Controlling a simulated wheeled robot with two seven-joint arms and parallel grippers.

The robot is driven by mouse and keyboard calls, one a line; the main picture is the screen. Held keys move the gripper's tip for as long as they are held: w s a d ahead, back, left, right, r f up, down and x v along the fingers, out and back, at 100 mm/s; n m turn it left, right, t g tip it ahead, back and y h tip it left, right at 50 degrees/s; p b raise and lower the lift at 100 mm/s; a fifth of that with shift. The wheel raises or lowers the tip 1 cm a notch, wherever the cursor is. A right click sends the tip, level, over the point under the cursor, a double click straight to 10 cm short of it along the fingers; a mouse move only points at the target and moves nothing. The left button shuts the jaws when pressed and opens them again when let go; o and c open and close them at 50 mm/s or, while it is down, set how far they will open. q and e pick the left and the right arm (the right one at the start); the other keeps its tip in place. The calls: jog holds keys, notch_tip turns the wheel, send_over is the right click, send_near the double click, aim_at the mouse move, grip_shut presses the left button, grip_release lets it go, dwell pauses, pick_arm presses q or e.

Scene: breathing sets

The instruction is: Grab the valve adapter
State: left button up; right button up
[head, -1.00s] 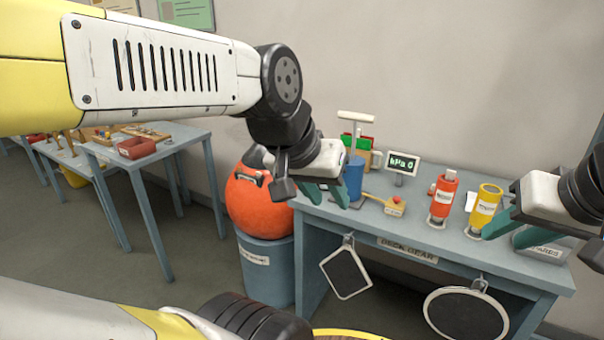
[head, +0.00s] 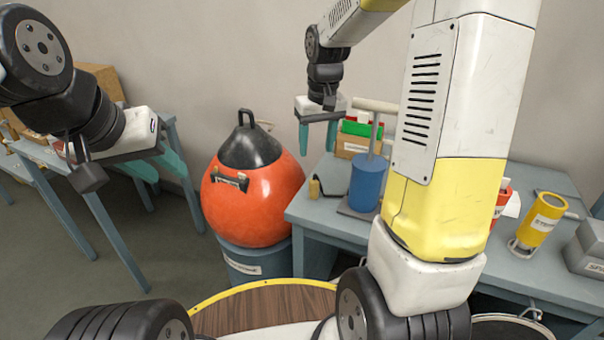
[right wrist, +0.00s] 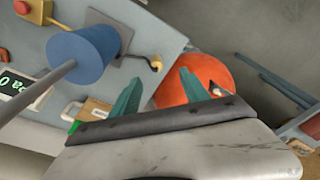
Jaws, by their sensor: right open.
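A small brass-coloured fitting (head: 315,187), which looks like the valve adapter, is at the end of a short black hose from the blue pump (head: 365,182), near the bench's left end. The fitting also shows in the right wrist view (right wrist: 156,63). My right gripper (head: 317,147) is open and empty above and behind it; its fingers (right wrist: 161,84) show apart in the right wrist view. My left gripper (head: 168,183) is open and empty at the left, away from the bench. An orange buoy (head: 255,200) with a black top rests on a blue-grey drum (head: 240,265).
The grey-blue bench (head: 310,212) also carries a yellow cylinder (head: 541,222), a grey box (head: 590,245) and a wooden box (head: 352,148) with green and red items. My right arm hides the bench's middle. Another table (head: 80,195) stands at the left.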

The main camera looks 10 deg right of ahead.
jog(key=g, duration=0.1)
send_over(315, 180)
jog(key=f, duration=0.7)
jog(key=shift+w+a, duration=0.15)
jog(key=shift+a, duration=0.1)
jog(key=f, duration=0.7)
jog(key=shift+s+d+f, duration=0.15)
jog(key=shift+s+f, duration=0.05)
jog(key=shift+f, duration=0.2)
jog(key=shift+c, duration=0.4)
grip_shut()
